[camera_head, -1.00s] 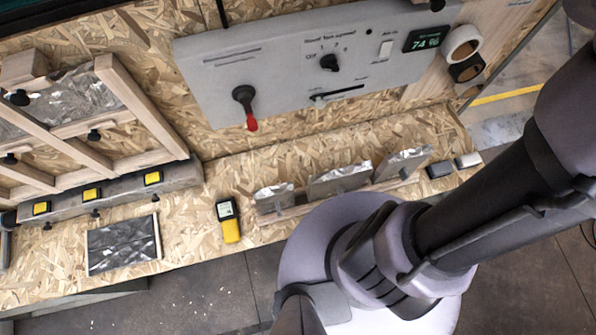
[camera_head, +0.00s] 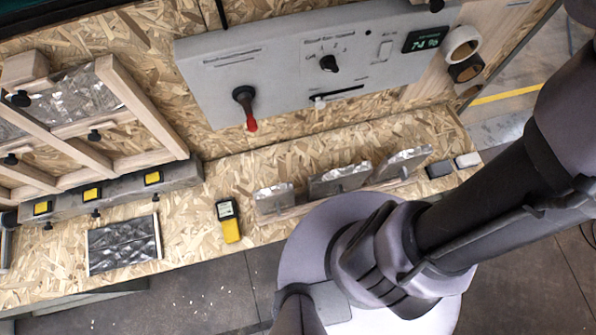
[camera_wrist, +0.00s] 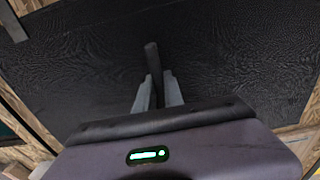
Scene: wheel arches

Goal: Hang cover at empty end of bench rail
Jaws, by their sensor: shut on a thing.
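My gripper (camera_wrist: 157,92) shows only in the wrist view, with its two grey fingers shut on a dark stem (camera_wrist: 151,58). Behind the stem a wide, dark, textured surface (camera_wrist: 230,55) fills most of that view. I cannot tell whether the stem is fixed to it or whether this is the cover. In the head view a low wooden rail (camera_head: 298,209) lies along the bench, with three silvery plates (camera_head: 340,179) standing at it. A silvery panel (camera_head: 124,245) lies flat at the bench's left. My gripper is outside the head view.
A yellow handheld meter (camera_head: 228,221) lies left of the rail. Small dark and pale blocks (camera_head: 438,169) sit beyond its right end. A grey control panel (camera_head: 290,70) with a red-tipped lever stands behind. A wooden frame (camera_head: 75,126) with foil panels is at left. My arm crosses the right side.

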